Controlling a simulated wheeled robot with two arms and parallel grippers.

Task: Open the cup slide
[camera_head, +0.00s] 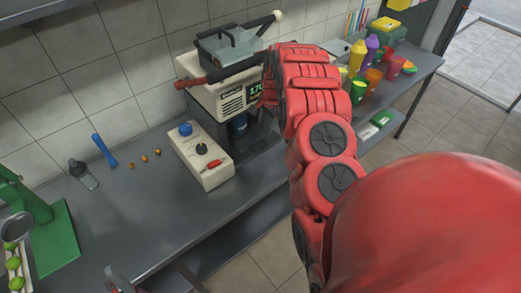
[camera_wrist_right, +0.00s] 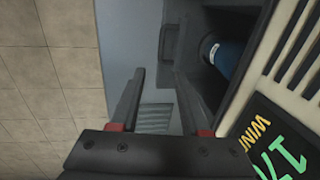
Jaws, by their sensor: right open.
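The sugarcane press (camera_head: 207,95) stands on the grey counter, a cream box with a dark label and a metal top. A blue cup (camera_head: 239,126) sits low in its dark recess; it also shows in the right wrist view (camera_wrist_right: 230,57). I cannot clearly pick out the cup slide from the dark parts around the cup. My right gripper (camera_wrist_right: 160,76) is open and empty beside the press, with the recess and cup to the right of its fingers in the wrist view. In the head view my red right arm mostly hides this gripper.
A bottle (camera_head: 83,175) and a green device (camera_head: 50,235) are farther left. Colourful cups (camera_head: 373,50) stand at the back right. Tiled wall runs behind the counter.

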